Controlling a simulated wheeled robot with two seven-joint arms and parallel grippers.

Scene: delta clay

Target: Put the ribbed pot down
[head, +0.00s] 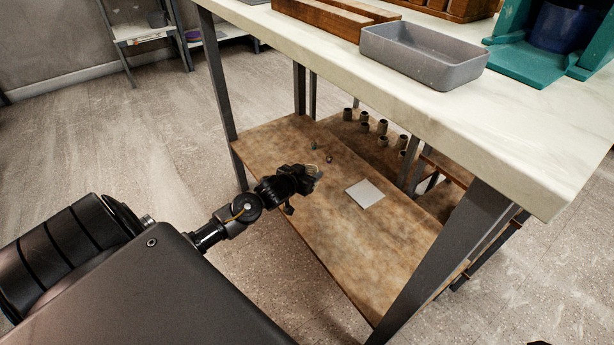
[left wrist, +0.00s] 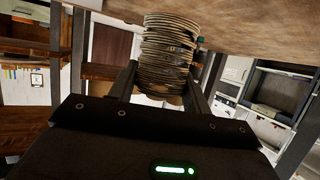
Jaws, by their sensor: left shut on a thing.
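The ribbed pot (left wrist: 168,50) is tan with stacked ridges. In the left wrist view it stands between the two dark fingers of my left gripper (left wrist: 160,88), which is shut on it. One end of the pot is close to a brown board; I cannot tell whether they touch. A pale square tile (head: 365,193) lies on the shelf, to the right of the gripper.
Several small jars (head: 382,127) stand behind. The worktop (head: 440,105) overhangs, with a grey tray (head: 424,57) on it. Metal legs (head: 450,255) flank the shelf. Its near part is bare.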

